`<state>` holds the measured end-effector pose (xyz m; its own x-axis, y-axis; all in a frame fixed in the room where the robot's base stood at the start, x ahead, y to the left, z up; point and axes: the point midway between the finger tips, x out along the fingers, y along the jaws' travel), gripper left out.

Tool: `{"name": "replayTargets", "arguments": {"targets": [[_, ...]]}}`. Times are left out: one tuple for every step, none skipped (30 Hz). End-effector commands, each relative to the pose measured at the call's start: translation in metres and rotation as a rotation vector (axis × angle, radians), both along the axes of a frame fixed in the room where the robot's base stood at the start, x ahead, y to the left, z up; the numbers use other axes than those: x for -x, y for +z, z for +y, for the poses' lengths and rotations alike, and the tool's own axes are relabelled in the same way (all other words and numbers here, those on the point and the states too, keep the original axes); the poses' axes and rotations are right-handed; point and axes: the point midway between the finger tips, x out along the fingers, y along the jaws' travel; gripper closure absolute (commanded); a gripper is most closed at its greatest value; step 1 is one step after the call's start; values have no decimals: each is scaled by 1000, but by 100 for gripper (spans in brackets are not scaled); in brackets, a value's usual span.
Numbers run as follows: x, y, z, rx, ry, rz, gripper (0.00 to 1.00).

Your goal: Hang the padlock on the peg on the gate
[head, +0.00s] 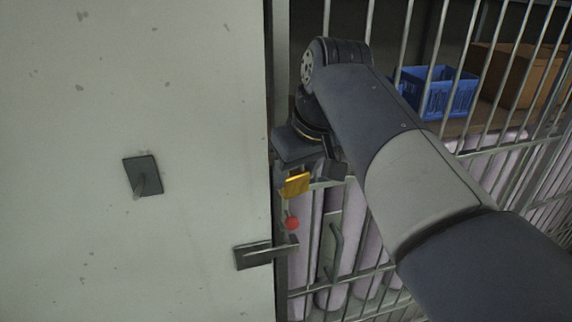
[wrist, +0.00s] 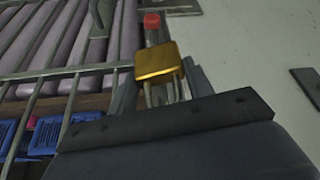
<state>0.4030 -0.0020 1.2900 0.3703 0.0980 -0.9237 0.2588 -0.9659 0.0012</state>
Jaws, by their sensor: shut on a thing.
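The padlock (head: 297,184) has a yellow-gold body, and my gripper (head: 315,165) holds it from above. In the wrist view the padlock (wrist: 158,62) lies between my finger ends, with its grey shackle toward my gripper, partly hidden. My gripper is shut on it. A red-tipped grey post, apparently the peg (head: 292,223), is just below the padlock at the left edge of the barred gate (head: 330,184). The red tip (wrist: 152,20) shows beyond the padlock in the wrist view. Whether padlock and peg touch is unclear.
A pale wall panel (head: 80,250) fills the left, with a dark plate and hook (head: 141,176). A latch plate with a bar (head: 254,255) reaches toward the gate. Behind the bars are a blue crate (head: 440,92), a brown box (head: 510,75) and pale rolls (head: 374,250).

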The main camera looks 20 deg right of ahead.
Motion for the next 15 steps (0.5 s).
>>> {"name": "replayTargets", "arguments": {"targets": [[-3, 0, 0, 0, 0, 0, 80], [-5, 0, 0, 0, 0, 0, 80], [-8, 0, 0, 0, 0, 0, 80], [-9, 0, 0, 0, 0, 0, 80], [-11, 0, 0, 0, 0, -1, 80], [-14, 0, 0, 0, 0, -1, 80], [-16, 0, 0, 0, 0, -1, 80], [-17, 0, 0, 0, 0, -1, 80], [-20, 0, 0, 0, 0, -1, 80], [-21, 0, 0, 0, 0, -1, 80], [-23, -1, 0, 0, 0, 0, 80], [-26, -1, 0, 0, 0, 0, 80], [-27, -2, 0, 0, 0, 1, 80], [-28, -3, 0, 0, 0, 1, 80], [-30, -4, 0, 0, 0, 0, 80]]}}
